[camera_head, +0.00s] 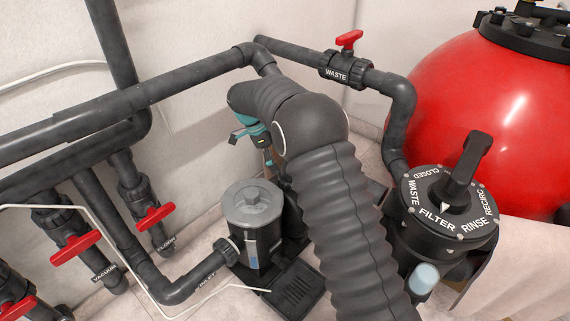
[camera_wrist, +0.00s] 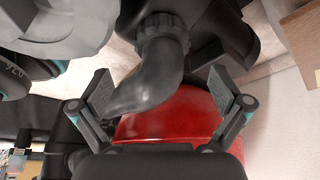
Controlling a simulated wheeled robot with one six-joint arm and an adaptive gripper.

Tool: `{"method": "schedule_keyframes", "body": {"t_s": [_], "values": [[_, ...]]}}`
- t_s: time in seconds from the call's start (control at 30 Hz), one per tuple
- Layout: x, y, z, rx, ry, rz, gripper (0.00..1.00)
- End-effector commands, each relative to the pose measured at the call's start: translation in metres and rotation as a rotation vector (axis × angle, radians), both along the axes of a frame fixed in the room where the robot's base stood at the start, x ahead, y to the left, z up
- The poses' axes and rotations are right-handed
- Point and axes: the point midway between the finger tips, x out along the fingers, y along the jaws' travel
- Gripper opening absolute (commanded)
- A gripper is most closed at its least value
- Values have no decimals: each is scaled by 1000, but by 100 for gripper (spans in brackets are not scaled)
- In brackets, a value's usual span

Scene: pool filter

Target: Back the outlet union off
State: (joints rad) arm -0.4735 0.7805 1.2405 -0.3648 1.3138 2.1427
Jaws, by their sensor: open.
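In the wrist view, a black ribbed union nut (camera_wrist: 162,28) sits at the top on a dark pipe elbow (camera_wrist: 152,75). It appears to be the outlet union, though no label shows there. My gripper (camera_wrist: 162,92) is open, with one finger on each side of the elbow and the nut beyond the fingertips. Neither pad clearly touches anything.
The red filter tank (camera_head: 455,110) and selector valve (camera_head: 440,210) stand to the right. The waste valve (camera_head: 345,70) and pipes run along the back wall. Red-handled valves (camera_head: 155,215) stand at left. A white cable (camera_head: 120,265) crosses in front. A tan block (camera_wrist: 302,45) shows in the wrist view.

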Motion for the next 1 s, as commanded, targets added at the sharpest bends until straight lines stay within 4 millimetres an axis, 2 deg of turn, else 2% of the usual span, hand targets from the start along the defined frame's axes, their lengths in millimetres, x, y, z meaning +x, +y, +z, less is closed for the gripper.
{"method": "schedule_keyframes", "body": {"t_s": [0.53, 0.7, 0.97, 1.0], "values": [[-1, -18, -61, -1, 2, 9, 100], [-1, -23, -69, -1, 1, 7, 100], [0, -24, -69, -1, 0, 5, 100], [0, -24, -69, -1, 0, 5, 90]]}}
